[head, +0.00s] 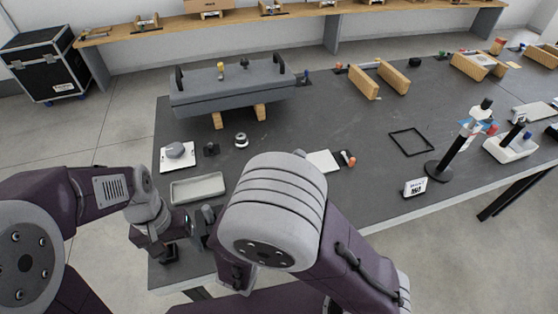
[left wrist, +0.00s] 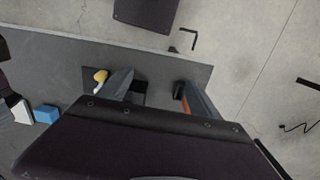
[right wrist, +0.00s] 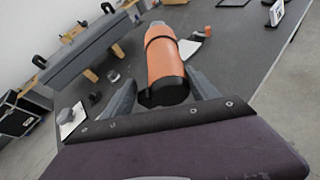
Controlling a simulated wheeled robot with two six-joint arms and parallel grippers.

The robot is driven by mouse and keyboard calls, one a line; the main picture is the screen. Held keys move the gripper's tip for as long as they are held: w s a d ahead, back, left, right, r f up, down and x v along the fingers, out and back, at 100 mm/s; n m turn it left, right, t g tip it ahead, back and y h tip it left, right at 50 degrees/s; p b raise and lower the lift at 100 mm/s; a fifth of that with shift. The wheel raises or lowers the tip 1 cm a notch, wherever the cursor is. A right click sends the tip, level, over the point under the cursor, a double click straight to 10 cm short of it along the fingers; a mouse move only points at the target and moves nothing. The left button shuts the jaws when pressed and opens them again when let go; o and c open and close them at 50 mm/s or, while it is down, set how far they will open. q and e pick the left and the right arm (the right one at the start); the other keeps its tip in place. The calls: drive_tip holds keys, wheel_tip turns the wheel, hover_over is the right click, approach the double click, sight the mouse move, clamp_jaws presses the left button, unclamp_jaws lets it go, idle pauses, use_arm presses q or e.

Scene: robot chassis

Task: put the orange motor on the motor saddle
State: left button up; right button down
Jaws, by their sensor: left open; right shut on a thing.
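The orange motor (right wrist: 163,62), a cylinder with a black band and black end, lies between the fingers of my right gripper (right wrist: 165,88), which is shut on it. In the head view my right arm's large grey joint hides the motor. My left gripper (head: 166,252) is low at the table's near left corner, open. Its spread fingers also show in the left wrist view (left wrist: 158,92); an orange and black thing by the right finger is too covered to name. The grey chassis (head: 230,88) rests on wooden blocks at the back left. I cannot tell which part is the motor saddle.
A white plate with a grey round part (head: 177,153), a grey tray (head: 197,189) and a small round metal part (head: 241,140) lie before the chassis. A black stand (head: 447,152) and black square frame (head: 410,142) are at right. The table's middle is mostly clear.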

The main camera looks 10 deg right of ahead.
drive_tip(key=shift+w, duration=0.15)
use_arm(q)
drive_tip(key=w+d+r+m+h, duration=0.1)
drive_tip(key=w+d+r+m, duration=0.1)
drive_tip(key=w+d+r, duration=0.55)
drive_tip(key=w+d+r+m, duration=0.1)
drive_tip(key=w+d+r, duration=0.4)
drive_tip(key=w+r, duration=0.4)
use_arm(e)
drive_tip(key=shift+d, duration=0.1)
use_arm(q)
drive_tip(key=s+d+f+m, duration=0.1)
drive_tip(key=d+m, duration=0.3)
drive_tip(key=d, duration=1.1)
drive_tip(key=shift+s+f+g+h, duration=0.15)
drive_tip(key=shift+f+g+h, duration=0.15)
drive_tip(key=shift+f+g, duration=0.15)
drive_tip(key=x, duration=1.1)
drive_tip(key=shift+f, duration=0.4)
